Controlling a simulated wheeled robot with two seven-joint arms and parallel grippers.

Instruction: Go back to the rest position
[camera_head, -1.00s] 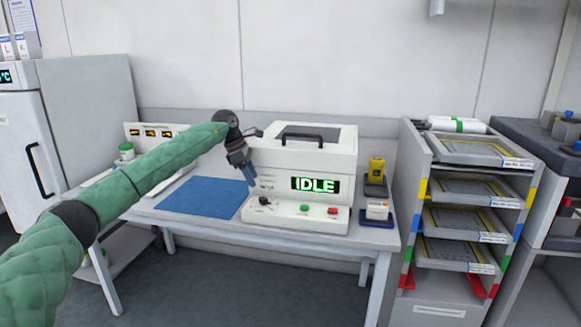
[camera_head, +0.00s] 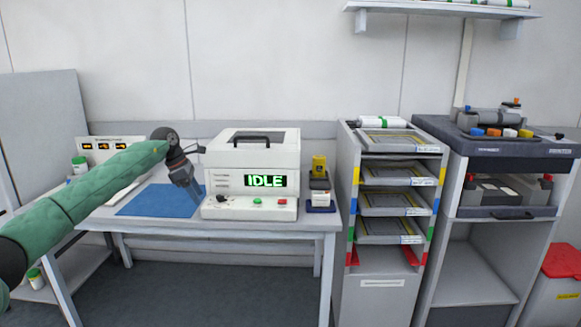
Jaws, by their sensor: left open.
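My left arm, in a green sleeve, reaches in from the left in the head view. My left gripper (camera_head: 196,197) is open and points down beside the left side of the white machine, above the blue mat's right part. I see nothing between its fingers. The white machine (camera_head: 231,156) has a black top handle and a green "IDLE" display (camera_head: 265,181). The blue mat (camera_head: 150,203) lies flat on the table. My right gripper is not in view.
The grey table (camera_head: 290,228) has a yellow item (camera_head: 318,166) at its right end. A trolley (camera_head: 382,300) with several stacked trays stands right of it. Further right are a dark-topped bench (camera_head: 500,150) and a red-lidded bin (camera_head: 562,262). A wall shelf (camera_head: 440,9) hangs above.

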